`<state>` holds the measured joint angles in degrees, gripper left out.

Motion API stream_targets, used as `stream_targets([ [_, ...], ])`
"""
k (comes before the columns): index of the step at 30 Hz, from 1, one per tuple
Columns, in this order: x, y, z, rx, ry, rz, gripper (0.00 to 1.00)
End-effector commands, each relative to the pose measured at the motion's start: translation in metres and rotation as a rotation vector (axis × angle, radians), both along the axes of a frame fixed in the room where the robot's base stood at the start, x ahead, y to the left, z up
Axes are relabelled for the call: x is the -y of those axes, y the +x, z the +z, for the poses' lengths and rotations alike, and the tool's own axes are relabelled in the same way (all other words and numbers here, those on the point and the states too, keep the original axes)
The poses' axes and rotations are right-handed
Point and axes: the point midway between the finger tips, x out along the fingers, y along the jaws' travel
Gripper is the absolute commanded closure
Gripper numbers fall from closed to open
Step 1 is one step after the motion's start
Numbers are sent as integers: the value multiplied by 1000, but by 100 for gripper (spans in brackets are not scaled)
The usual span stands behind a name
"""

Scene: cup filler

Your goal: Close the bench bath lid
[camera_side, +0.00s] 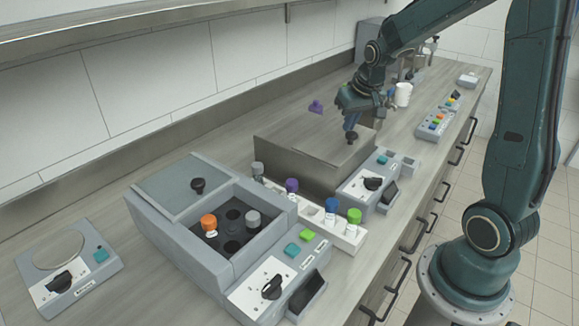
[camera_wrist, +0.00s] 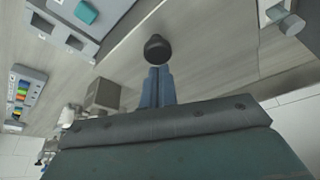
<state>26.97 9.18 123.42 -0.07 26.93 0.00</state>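The steel bench bath (camera_side: 297,160) stands mid-bench, with its flat lid (camera_side: 305,138) on top. I cannot tell whether the lid covers the opening fully. A black knob (camera_side: 352,134) stands on the lid's right part; the wrist view shows it (camera_wrist: 157,48) just beyond my fingertips. My gripper (camera_side: 350,123) points down at the knob, its blue fingers side by side with almost no gap. In the wrist view the fingers (camera_wrist: 157,68) end right beside the knob. I cannot tell whether they touch it.
A grey block unit (camera_side: 185,235) with capped tubes stands front left. A white rack (camera_side: 345,238) of coloured tubes sits between it and the bath. A control box (camera_side: 362,190) adjoins the bath's front. A purple object (camera_side: 315,107) is behind the bath; a white cup (camera_side: 403,94) is further back.

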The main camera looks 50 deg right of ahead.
Motion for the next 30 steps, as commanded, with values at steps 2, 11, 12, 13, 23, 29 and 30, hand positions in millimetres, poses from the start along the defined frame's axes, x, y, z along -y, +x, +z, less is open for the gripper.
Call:
stream_targets([
  [2,-1,-2,-2,-9,4,-1,100],
  [11,0,0,-2,-12,5,-2,100],
  [12,1,1,-2,-11,4,-2,100],
  [13,2,2,-1,-10,4,-2,100],
  [23,13,26,4,-5,1,0,100],
  [29,17,33,16,1,0,0,100],
  [30,16,32,20,1,0,0,100],
])
